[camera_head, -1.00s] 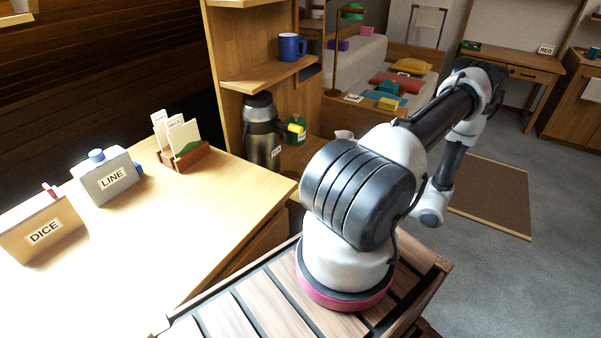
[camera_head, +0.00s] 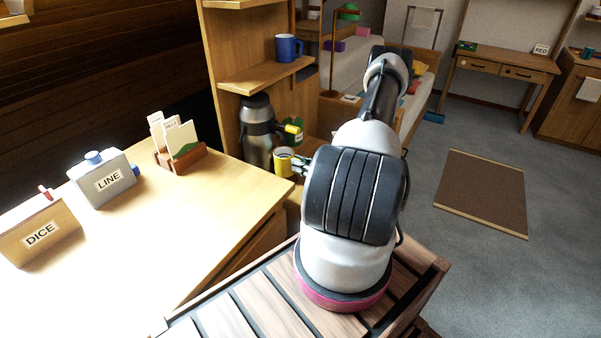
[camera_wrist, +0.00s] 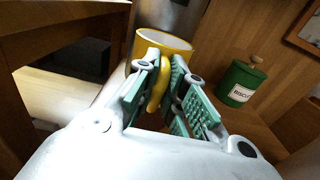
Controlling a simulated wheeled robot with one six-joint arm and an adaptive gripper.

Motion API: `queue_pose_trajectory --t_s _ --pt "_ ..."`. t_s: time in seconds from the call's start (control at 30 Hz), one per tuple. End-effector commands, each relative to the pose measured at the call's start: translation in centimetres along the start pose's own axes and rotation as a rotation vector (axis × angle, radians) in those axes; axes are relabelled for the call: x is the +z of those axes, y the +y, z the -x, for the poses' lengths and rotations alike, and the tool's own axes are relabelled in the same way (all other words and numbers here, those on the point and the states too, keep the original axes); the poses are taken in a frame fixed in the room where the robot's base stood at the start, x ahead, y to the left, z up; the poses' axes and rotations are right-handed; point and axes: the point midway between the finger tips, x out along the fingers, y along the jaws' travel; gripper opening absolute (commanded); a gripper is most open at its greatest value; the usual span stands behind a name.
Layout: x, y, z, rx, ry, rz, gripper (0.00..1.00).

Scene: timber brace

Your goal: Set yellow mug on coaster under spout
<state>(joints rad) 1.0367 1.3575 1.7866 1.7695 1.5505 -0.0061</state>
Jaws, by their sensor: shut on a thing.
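The yellow mug (camera_head: 283,161) is in front of and to the right of the steel dispenser (camera_head: 257,130) in the head view. In the wrist view the mug (camera_wrist: 165,44) has its handle towards me. My gripper (camera_wrist: 164,98) is shut on that handle, one finger on each side. In the head view the gripper (camera_head: 299,168) shows only in part beside the mug, the rest hidden by my arm. The dispenser has a yellow part at its upper right; its body (camera_wrist: 165,14) stands behind the mug in the wrist view. I cannot make out the coaster.
A green biscuit tin (camera_wrist: 241,82) stands right of the mug on the wooden shelf. A blue mug (camera_head: 288,47) is on the shelf above. The desk (camera_head: 190,215) at the left holds a LINE box (camera_head: 104,180) and a DICE box (camera_head: 40,232).

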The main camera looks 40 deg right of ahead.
Motion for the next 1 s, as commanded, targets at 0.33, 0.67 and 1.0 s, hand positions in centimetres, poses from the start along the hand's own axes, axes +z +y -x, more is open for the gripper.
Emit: queue_pose_trajectory --t_s 0.33,0.67,1.0 --pt "-3.1 0.0 0.1 -0.002 0.001 -0.003 0.0" --pt "-3.5 0.1 0.2 -0.001 0.002 -0.004 0.33" --pt "-3.2 0.0 0.2 -0.001 0.001 -0.003 0.33"
